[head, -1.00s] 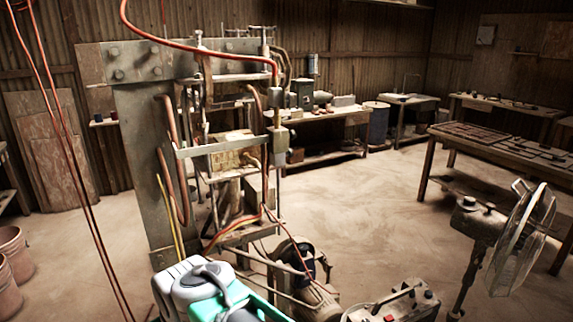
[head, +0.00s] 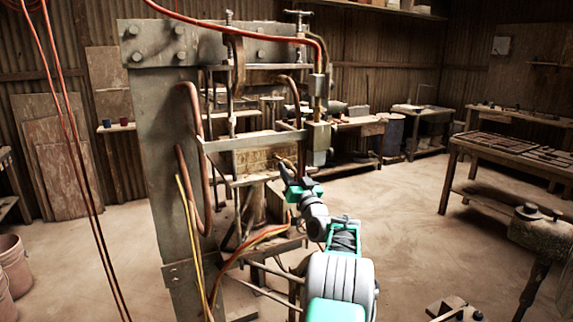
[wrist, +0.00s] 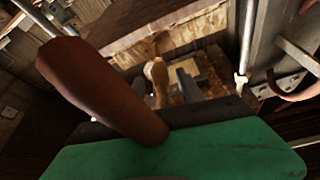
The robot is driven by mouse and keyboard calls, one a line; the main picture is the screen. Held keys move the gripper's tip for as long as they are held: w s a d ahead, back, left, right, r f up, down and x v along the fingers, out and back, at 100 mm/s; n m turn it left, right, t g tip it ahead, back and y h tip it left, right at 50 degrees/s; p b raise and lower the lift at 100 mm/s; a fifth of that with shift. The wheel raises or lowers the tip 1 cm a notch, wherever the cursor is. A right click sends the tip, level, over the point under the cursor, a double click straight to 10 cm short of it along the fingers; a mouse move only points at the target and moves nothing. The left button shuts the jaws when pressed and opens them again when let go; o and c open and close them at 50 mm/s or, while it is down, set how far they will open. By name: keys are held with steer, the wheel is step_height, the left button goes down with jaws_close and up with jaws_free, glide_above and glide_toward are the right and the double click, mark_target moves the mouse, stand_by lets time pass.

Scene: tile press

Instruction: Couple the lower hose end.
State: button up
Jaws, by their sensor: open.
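The tile press (head: 170,140) stands in the middle of the head view, with several red-brown hoses (head: 193,125) looping along its frame. Another brown hose (head: 298,105) hangs at its right side, down toward my gripper (head: 288,178). My gripper is open beside the right side of the press, at about the height of its lower platen. In the wrist view a thick red-brown hose length (wrist: 100,90) crosses close in front of the camera, over the edge of my green gripper body. A tan rounded piece (wrist: 157,75) shows beyond it. I cannot tell which hose end is the lower one.
A steel valve block (head: 318,140) hangs on the press's right side, close to my gripper. Orange and yellow lines (head: 190,230) run down the lower left. A table with tile moulds (head: 510,150) stands at right.

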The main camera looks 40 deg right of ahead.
steer(key=shift+x, duration=1.1)
steer(key=shift+a, duration=0.1)
jaws_close()
